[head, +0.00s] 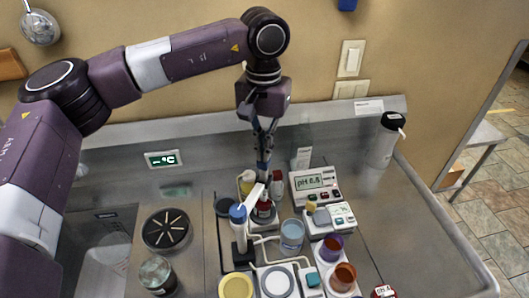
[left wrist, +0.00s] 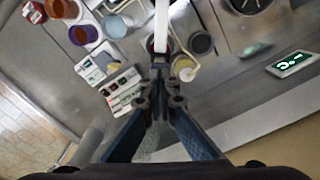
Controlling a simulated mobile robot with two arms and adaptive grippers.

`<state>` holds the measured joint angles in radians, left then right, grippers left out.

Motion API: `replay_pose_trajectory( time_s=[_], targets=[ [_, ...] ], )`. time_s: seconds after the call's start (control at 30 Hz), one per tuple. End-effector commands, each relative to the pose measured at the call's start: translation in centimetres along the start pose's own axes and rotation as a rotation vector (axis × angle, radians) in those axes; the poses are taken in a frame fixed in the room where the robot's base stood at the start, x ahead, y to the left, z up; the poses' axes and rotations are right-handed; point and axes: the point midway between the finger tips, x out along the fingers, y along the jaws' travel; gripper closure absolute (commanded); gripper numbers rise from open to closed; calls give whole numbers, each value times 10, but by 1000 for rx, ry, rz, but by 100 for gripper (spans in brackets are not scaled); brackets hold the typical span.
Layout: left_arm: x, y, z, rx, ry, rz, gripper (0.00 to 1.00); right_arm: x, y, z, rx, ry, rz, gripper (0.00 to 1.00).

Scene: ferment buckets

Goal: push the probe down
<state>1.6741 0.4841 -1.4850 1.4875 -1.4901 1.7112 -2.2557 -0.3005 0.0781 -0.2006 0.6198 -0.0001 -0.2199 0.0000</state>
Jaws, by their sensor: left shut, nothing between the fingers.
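A stand with a blue top (head: 238,214) and a pale column is left of centre in the head view. A white bar (head: 252,197) slants from it up to my left gripper (head: 263,178). The bar also shows in the left wrist view (left wrist: 161,25), just beyond the fingertips (left wrist: 159,66). My left gripper points down, shut and empty, at the bar's upper end; I cannot tell whether they touch. A jar with dark red contents (head: 264,212) stands under that end. The probe itself is not clearly distinguishable. My right gripper is not in view.
A pH meter (head: 315,183) reading 6.8 and a small white device (head: 333,217) stand at right. A wall display (head: 163,159) shows dashes and °C.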

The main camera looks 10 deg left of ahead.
Motion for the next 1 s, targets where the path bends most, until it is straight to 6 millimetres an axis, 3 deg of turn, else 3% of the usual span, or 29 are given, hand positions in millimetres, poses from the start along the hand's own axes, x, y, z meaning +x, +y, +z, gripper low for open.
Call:
replay_pose_trajectory(
  time_s=[1.0],
  targets=[
    [32, 0, 0, 0, 0, 0, 100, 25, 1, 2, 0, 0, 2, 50]
  ],
)
